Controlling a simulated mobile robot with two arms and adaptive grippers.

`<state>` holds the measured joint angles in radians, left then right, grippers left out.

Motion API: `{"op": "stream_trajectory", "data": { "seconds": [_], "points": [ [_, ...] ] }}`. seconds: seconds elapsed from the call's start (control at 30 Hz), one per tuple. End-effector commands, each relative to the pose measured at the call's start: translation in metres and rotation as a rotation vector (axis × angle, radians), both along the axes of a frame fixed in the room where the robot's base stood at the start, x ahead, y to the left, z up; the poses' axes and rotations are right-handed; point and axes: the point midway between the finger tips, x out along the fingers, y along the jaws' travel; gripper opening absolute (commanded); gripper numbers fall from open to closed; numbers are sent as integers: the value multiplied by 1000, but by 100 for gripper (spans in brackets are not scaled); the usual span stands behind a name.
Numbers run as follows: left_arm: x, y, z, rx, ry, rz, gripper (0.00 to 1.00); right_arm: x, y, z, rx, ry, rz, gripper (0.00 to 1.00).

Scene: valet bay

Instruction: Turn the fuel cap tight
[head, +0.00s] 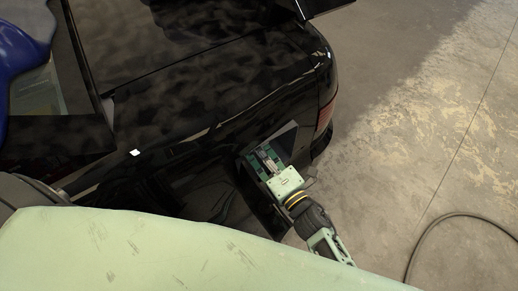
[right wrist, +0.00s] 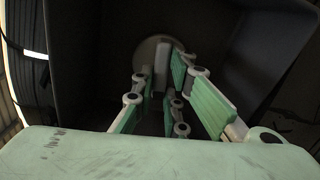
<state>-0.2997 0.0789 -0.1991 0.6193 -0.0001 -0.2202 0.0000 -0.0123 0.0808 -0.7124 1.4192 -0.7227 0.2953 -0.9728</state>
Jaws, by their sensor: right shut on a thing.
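The fuel cap (right wrist: 150,46) is a grey disc with a raised upright grip bar, seen in the right wrist view at the back of a dark square recess. My right gripper (right wrist: 162,80) reaches into this recess, with a green-padded finger on each side of the bar, shut on it. In the head view my right gripper (head: 262,157) is at the side of the black car (head: 215,85), near its rear corner; there the cap is hidden behind the gripper. My left gripper is not in view.
The recess walls (right wrist: 85,50) stand close around my right fingers. A tail light (head: 326,112) is just beyond the recess. A dark hose (head: 440,222) lies on the concrete floor (head: 420,120) at the right. The floor is otherwise clear there.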

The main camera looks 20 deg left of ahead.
Motion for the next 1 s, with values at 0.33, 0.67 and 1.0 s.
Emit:
{"op": "stream_trajectory", "data": {
  "seconds": [0.33, 0.67, 1.0],
  "points": [
    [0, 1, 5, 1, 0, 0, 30, 1, -1, 1, 89, 114, -1, 0],
    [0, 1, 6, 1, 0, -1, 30, 1, -1, 1, 108, 138, -2, 0],
    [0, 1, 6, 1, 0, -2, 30, 1, -1, 1, 108, 139, -2, 21]
  ]
}}
